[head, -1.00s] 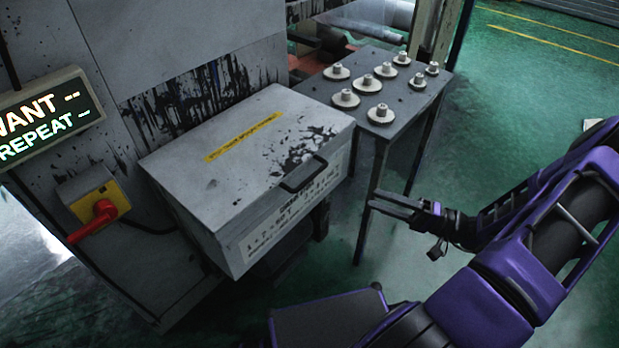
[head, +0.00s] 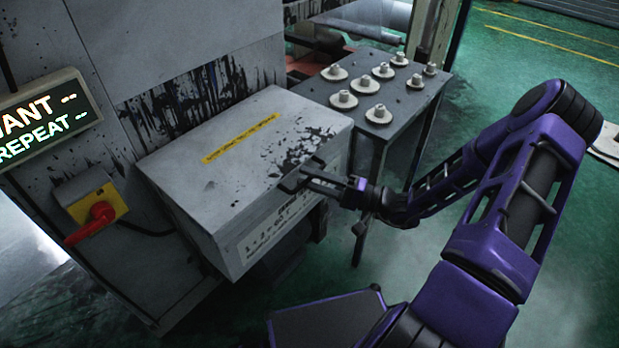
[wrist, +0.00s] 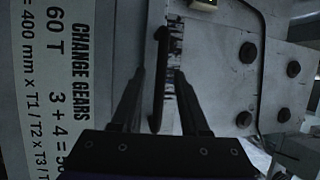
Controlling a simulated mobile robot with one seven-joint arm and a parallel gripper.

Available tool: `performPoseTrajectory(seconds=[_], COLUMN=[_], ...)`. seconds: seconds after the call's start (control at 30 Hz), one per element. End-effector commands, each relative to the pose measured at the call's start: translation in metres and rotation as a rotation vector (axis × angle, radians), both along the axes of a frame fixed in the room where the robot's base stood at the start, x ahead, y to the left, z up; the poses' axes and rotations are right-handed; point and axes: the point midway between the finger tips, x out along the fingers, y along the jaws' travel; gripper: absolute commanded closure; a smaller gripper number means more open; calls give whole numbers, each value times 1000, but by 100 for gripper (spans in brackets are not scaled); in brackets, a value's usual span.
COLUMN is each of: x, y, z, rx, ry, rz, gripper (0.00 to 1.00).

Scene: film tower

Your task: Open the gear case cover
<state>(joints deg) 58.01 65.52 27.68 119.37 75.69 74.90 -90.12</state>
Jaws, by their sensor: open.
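The gear case (head: 205,190) is a grey metal box with a yellow label strip on its lid, fixed against the machine. Its cover (head: 240,150) lies shut, with dark stains near the right corner. A dark bar handle (head: 290,184) sits at the cover's front edge, partly hidden by my gripper. My gripper (head: 300,178) is open at the handle. In the wrist view, the handle (wrist: 158,80) runs lengthwise between the two spread fingers (wrist: 160,95). I cannot tell whether they touch it. The printed front panel (wrist: 60,90) shows on the left there.
A small grey table (head: 390,128) with several pale gears stands right of the case. A red rotary switch (head: 95,220) on a yellow plate and a lit sign (head: 45,118) are at the left. Green floor (head: 540,60) is open at the right.

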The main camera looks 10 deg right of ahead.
Motion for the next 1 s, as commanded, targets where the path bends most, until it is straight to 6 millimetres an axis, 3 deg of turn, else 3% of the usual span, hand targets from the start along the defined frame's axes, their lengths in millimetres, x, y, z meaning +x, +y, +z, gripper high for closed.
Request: performPoseTrajectory(seconds=[0.3, 0.57, 1.0], x=[2, 2, 2], y=[3, 3, 3], z=[1, 1, 1], rx=[0, 0, 0], ry=[0, 0, 0], rz=[0, 0, 0], gripper=[55, 100, 100])
